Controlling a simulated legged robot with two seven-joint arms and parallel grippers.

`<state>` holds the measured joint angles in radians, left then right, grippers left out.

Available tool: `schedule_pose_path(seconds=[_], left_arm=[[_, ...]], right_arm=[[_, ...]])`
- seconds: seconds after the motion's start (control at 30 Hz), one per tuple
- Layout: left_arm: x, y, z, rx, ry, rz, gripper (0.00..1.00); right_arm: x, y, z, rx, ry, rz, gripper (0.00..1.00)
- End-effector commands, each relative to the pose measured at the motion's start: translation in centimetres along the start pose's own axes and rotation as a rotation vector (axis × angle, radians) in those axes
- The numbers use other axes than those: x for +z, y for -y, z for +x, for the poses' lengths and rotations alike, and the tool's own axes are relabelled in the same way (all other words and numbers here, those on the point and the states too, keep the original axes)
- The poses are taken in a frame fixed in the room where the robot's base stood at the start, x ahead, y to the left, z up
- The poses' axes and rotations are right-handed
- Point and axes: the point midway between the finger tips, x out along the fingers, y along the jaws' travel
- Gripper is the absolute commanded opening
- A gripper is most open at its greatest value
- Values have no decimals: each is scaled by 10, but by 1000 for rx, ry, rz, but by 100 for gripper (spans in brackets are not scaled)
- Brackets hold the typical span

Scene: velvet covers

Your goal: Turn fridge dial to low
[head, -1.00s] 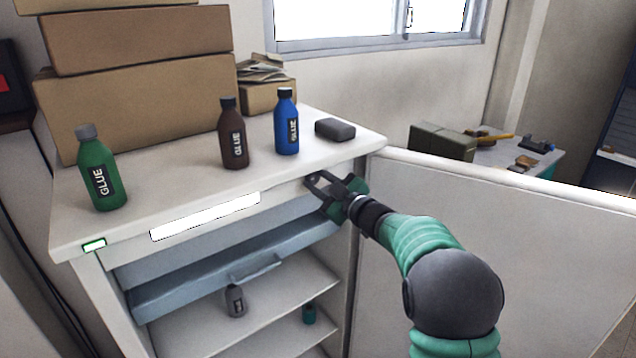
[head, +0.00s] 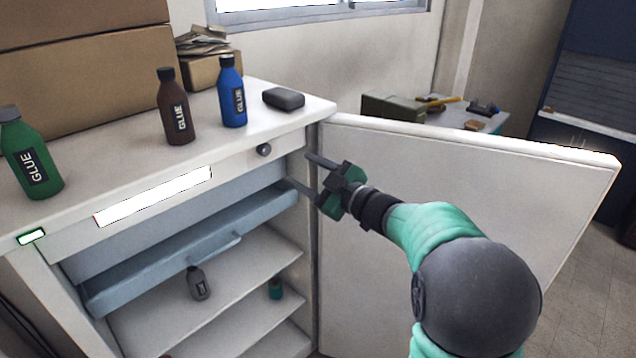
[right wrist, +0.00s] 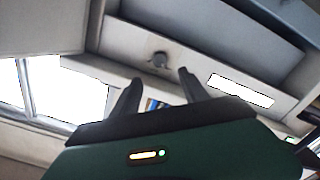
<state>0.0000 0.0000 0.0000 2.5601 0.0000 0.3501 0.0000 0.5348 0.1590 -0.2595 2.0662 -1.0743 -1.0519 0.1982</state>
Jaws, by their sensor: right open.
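The fridge (head: 285,146) stands with its door (head: 450,185) swung open to the right. The dial (head: 263,150) is a small grey knob on the front panel under the top, near the right corner. My right gripper (head: 298,168) is open and empty, just right of the dial and apart from it. In the right wrist view the dial (right wrist: 158,60) shows beyond and between the two open fingers (right wrist: 158,86). The dial's setting is too small to read. My left gripper is not in view.
On the fridge top stand a green (head: 30,158), a brown (head: 175,108) and a blue glue bottle (head: 232,92), and a dark block (head: 283,98). Cardboard boxes (head: 90,85) are behind. Below the panel are a blue drawer (head: 190,250) and shelves with a grey bottle (head: 198,284).

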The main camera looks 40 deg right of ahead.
Motion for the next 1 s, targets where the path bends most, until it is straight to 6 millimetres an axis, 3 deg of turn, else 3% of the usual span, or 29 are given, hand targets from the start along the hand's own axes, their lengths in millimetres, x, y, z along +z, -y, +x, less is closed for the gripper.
schedule_pose_path(seconds=[0.1,0.23,0.77,0.87,0.97,1.0], left_arm=[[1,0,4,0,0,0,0],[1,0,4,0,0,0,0],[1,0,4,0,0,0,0],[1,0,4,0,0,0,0],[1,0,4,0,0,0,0],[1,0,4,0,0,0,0]], right_arm=[[1,0,-25,3,1,-1,52],[1,0,-39,1,1,0,52],[3,2,-39,5,12,9,52],[17,20,-23,36,93,69,52],[51,72,-8,59,301,204,52],[69,104,-10,48,415,267,52]])
